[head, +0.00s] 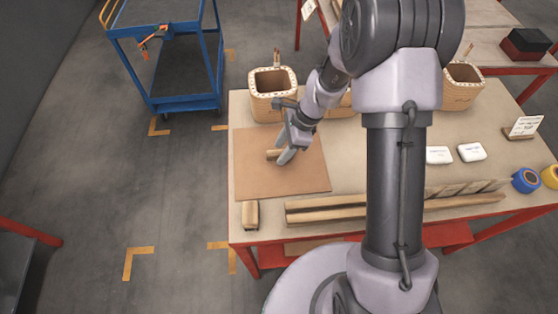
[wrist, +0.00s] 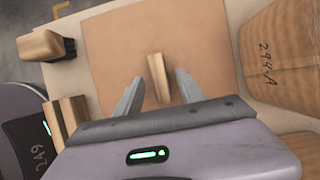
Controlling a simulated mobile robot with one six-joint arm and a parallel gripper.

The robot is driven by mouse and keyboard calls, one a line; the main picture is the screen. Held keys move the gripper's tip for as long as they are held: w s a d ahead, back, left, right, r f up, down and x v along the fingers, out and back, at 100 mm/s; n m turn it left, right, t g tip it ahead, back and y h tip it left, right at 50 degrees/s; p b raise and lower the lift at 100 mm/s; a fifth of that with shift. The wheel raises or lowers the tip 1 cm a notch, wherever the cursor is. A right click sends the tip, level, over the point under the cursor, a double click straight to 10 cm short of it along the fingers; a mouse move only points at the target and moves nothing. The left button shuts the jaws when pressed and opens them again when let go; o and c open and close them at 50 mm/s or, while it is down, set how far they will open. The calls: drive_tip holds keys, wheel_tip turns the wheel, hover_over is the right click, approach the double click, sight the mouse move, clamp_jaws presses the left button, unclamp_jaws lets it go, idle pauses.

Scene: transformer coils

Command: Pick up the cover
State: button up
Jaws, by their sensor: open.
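A small wooden strip-like piece (wrist: 160,78), which looks like the cover, lies on the brown mat (head: 250,180) on the table. In the head view this piece (head: 272,154) shows only in part beside my fingers. My gripper (head: 285,155) is over the mat, pointing down. In the wrist view my gripper (wrist: 159,76) is open, with one finger on each side of the piece. I cannot tell how far above the mat the fingertips are.
Long wooden bars (head: 330,211) lie along the front edge. A wooden coil box (head: 272,108) stands behind the mat, another (head: 461,88) farther right. A blue cart (head: 180,102) stands left of the table.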

drive_tip(key=shift+a+f, duration=0.25)
drive_tip(key=shift+f, duration=0.35)
drive_tip(key=shift+r, duration=0.2)
drive_tip(key=shift+c, duration=0.4)
clamp_jaws()
idle(0.3)
